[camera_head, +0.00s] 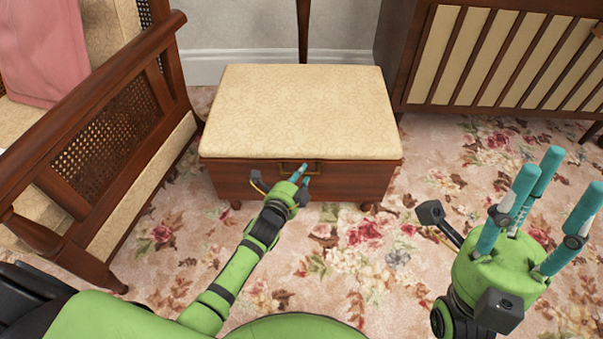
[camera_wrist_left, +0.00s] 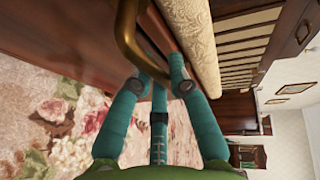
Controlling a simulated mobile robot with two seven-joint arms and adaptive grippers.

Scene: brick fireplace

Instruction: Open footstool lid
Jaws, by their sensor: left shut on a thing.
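The footstool (camera_head: 240,180) is a dark wooden box on short feet. Its cream padded lid (camera_head: 300,110) lies flat and closed on top. A brass handle (camera_head: 312,167) sits on the front, just below the lid. My left gripper (camera_head: 304,174) is at this handle, its teal fingers shut on it. In the left wrist view the curved brass handle (camera_wrist_left: 130,40) passes between the fingers, and the cushion edge (camera_wrist_left: 190,40) is close beside them. My right gripper (camera_head: 545,210) is open and empty above the carpet at the right, its fingers pointing up and spread apart.
A wooden seat with a cane side panel (camera_head: 105,135) stands close on the left, with a pink cushion (camera_head: 42,50) on it. A slatted wooden cabinet (camera_head: 500,60) stands at the back right. Floral carpet (camera_head: 350,255) is clear in front of the footstool.

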